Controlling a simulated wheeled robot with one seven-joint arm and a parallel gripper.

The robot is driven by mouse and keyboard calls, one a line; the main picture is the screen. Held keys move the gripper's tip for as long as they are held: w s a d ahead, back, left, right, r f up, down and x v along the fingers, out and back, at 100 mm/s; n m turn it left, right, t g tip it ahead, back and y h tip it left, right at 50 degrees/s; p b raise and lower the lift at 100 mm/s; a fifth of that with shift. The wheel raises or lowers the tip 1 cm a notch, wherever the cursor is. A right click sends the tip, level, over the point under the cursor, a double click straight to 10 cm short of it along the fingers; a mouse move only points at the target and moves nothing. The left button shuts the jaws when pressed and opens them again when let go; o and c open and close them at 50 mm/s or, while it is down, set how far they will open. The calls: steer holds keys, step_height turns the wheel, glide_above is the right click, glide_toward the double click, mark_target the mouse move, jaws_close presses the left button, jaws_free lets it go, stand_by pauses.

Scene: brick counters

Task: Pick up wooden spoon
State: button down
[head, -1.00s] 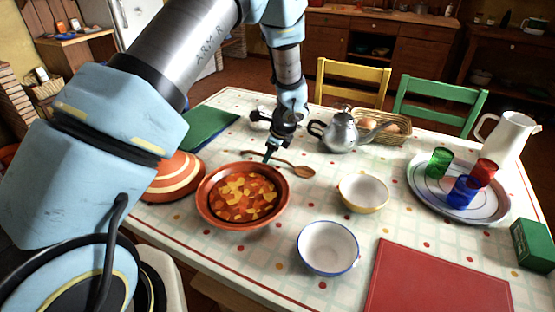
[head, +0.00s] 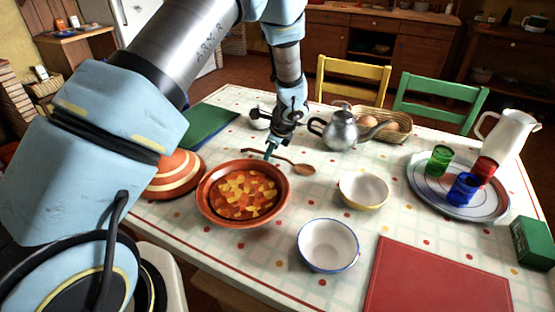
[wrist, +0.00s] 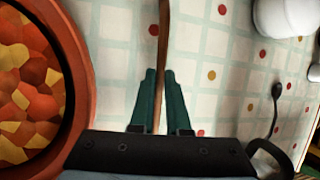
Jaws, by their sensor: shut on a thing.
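The wooden spoon (head: 303,169) lies on the tablecloth behind the stew dish, its bowl to the right and its thin handle running left. My gripper (head: 270,151) is at the handle, pointing down. In the wrist view the spoon's brown handle (wrist: 163,45) runs between the two dark green fingers of my gripper (wrist: 157,88), which are closed around it. The spoon's bowl is out of the wrist view. I cannot tell whether the spoon is clear of the cloth.
The terracotta dish of stew (head: 205,200) stands close in front of my gripper. A metal teapot (head: 342,132) is behind right of the spoon. A yellow-rimmed bowl (head: 363,190) and a blue-rimmed bowl (head: 328,245) stand to the right. A green board (head: 205,127) lies at the left.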

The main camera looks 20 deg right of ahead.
step_height(320, 180, up, 10)
steer(key=b, duration=0.1)
steer(key=shift+b, duration=0.3)
stand_by(0.3)
steer(key=shift+r, duration=0.1)
stand_by(0.3)
